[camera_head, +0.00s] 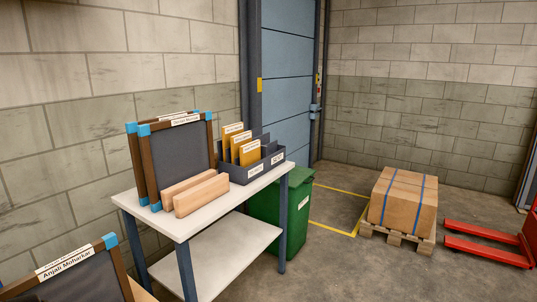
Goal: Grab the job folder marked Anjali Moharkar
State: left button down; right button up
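Several orange-yellow job folders (249,152) with white labels stand in a dark grey divided holder (238,175) on a white-topped table (180,226). The writing on their labels is too small to read. The name Anjali Moharkar shows on the top label of a wood-framed dark panel (80,283) with blue corners, at the lower left and cut off by the picture edge. Neither of my grippers is in view.
Wood-framed panels (182,155) lean behind light wooden blocks (195,193), left of the holder. A green bin (296,215) stands by the table. A strapped carton (404,201) on a pallet and a red pallet jack (490,247) stand right. Floor between is clear.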

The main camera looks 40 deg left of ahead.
aim_at(249, 153)
jog(key=u, duration=0.4)
jog(key=i, duration=1.75)
jog(key=u, duration=1.95)
jog(key=i, duration=0.85)
jog(key=u, duration=0.8)
